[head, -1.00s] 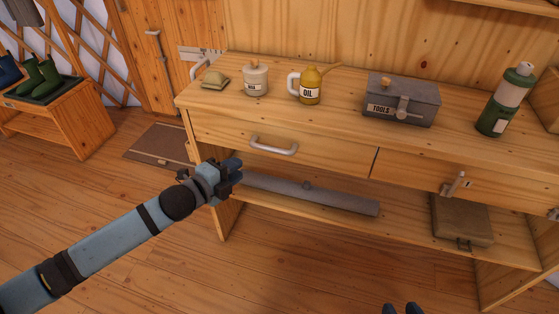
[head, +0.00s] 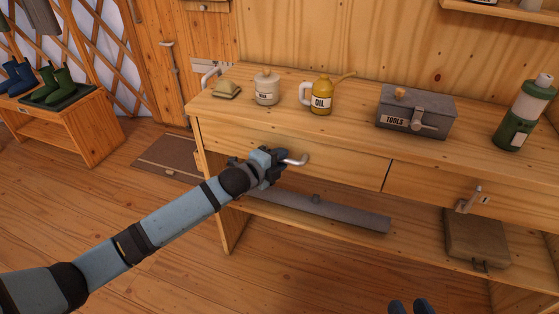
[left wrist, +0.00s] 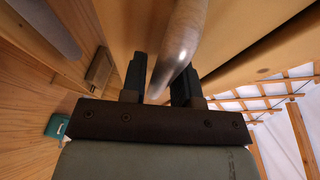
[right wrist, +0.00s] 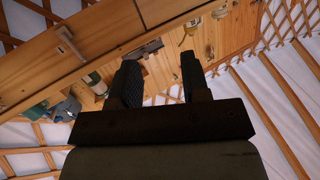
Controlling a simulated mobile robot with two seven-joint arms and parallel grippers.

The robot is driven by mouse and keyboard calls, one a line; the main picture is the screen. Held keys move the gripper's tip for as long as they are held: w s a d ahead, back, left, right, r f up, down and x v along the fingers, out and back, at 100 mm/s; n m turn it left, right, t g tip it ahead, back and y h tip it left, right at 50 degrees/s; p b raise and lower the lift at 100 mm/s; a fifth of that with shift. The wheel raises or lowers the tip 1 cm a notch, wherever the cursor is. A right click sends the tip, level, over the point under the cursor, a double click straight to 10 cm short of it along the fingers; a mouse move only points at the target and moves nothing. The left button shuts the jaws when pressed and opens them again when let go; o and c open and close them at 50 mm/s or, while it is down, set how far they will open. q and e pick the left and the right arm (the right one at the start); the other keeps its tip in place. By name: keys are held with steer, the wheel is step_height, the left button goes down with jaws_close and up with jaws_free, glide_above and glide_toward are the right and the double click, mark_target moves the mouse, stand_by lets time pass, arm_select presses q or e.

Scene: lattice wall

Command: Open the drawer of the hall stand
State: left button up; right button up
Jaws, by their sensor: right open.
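The hall stand (head: 240,85) is a long wooden bench with a left drawer (head: 345,166), whose front looks flush with the frame. Its pale bar handle (head: 298,160) is partly hidden by my left gripper (head: 278,163). In the left wrist view the handle (left wrist: 182,35) runs between the fingers of my left gripper (left wrist: 160,75), which look closed in on it. My right gripper (head: 409,307) shows only at the bottom edge of the head view, away from the stand. In the right wrist view (right wrist: 160,70) its fingers are apart and empty.
A grey bar (head: 330,212) and a brown case (head: 476,238) lie on the lower shelf. The floor in front is clear.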

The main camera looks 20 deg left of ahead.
steer(key=shift+r, duration=0.15)
arm_select(q)
jaws_close()
arm_select(e)
steer(key=shift+d, duration=0.1)
arm_select(q)
steer(key=shift+s, duration=0.1)
arm_select(e)
steer(key=shift+r, duration=0.1)
